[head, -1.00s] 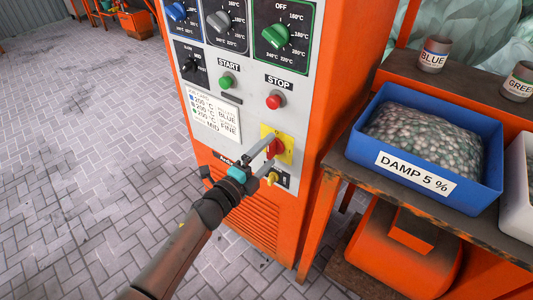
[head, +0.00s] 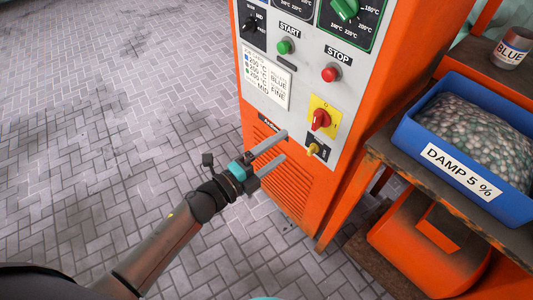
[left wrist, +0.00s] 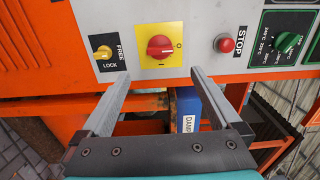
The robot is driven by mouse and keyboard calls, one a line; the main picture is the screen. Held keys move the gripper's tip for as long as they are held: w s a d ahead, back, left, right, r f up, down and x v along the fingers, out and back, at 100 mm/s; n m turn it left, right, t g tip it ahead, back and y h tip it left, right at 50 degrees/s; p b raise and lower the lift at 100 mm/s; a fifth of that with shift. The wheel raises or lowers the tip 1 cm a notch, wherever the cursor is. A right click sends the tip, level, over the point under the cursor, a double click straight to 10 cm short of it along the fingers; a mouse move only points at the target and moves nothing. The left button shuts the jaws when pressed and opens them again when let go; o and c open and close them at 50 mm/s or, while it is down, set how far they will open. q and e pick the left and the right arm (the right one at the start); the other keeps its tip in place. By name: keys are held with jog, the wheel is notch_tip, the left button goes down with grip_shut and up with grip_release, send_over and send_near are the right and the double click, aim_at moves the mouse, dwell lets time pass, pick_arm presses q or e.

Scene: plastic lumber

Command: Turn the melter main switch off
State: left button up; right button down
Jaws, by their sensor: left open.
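The melter main switch (head: 321,118) is a red knob on a yellow plate, low on the front panel of the orange melter (head: 351,185). In the left wrist view the red knob (left wrist: 160,47) shows whole, and its handle lies in line with the O mark; the I mark is off to the side. My left gripper (head: 284,146) is open and empty, left of and below the knob in the head view, apart from it. In the left wrist view the open fingers (left wrist: 160,73) point toward the panel, with the knob centred between and beyond them.
A small yellow FREE/LOCK knob (head: 313,149) sits below the switch. A red STOP button (head: 331,73) and green START button (head: 285,47) are above. A blue DAMP bin (head: 480,198) stands on a bench (head: 432,208) at right. Paved floor at left is clear.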

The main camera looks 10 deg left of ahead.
pick_arm(q)
jog(key=shift+v, duration=1.55)
jog(key=shift+a+f, duration=0.1)
